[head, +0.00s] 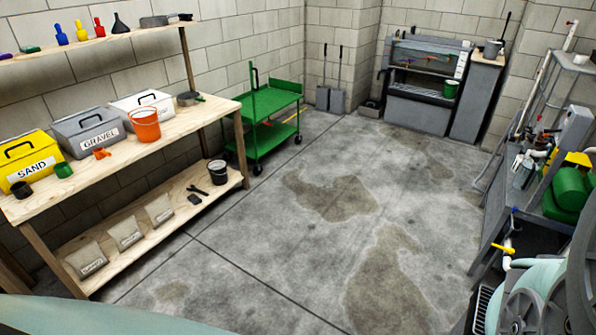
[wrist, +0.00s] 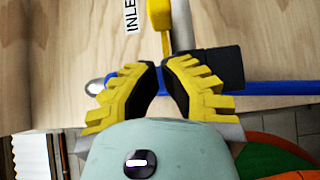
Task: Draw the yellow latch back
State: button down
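In the wrist view, a yellow piece (wrist: 160,16), which looks like the latch, has a rounded block at the top and a thin stem running down to just above my fingertips. It lies against a pale wooden surface. My gripper (wrist: 160,66) has yellow stepped fingers with black pads. Its tips point at the stem's lower end with only a narrow gap between them. I cannot tell whether they touch the stem. A blue rod (wrist: 275,88) crosses behind the fingers, and a dark block (wrist: 222,66) sits right of them. My gripper is not discernible in the head view.
A label reading "INLE", cut off, (wrist: 131,14) is beside the yellow piece. In the head view, a workbench (head: 190,120) with bins stands left, a green cart (head: 268,135) behind it, and a grey bench with equipment right. A yellow handle (head: 503,249) shows lower right. The middle floor is clear.

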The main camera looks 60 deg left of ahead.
jog(key=shift+s+d+p, duration=0.3)
jog(key=shift+s+p, duration=0.35)
jog(key=shift+s, duration=0.15)
jog(key=shift+s+d+p, duration=0.3)
jog(key=shift+s+p, duration=0.35)
jog(key=shift+s, duration=0.1)
jog(key=shift+s+d+p, duration=0.35)
jog(key=shift+s+p, duration=0.3)
jog(key=shift+s, duration=0.35)
